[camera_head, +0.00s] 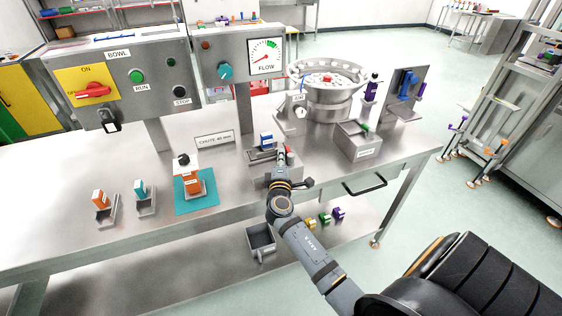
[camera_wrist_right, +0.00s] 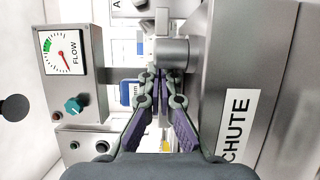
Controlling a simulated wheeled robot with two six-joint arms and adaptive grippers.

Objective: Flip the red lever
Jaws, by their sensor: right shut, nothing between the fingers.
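My right gripper (camera_head: 281,160) is at the chute block in the middle of the bench, far from the BOWL panel. In the right wrist view the gripper (camera_wrist_right: 160,78) has its fingertips together and empty, just below a grey cylindrical part (camera_wrist_right: 171,51). No red lever is clear there. My left gripper is out of view.
The FLOW panel (camera_head: 238,56) stands behind the chute, with a teal knob (camera_head: 225,71). A bowl feeder (camera_head: 325,84) and a grey bin (camera_head: 358,141) stand to the right. Orange and teal parts in holders are at the left.

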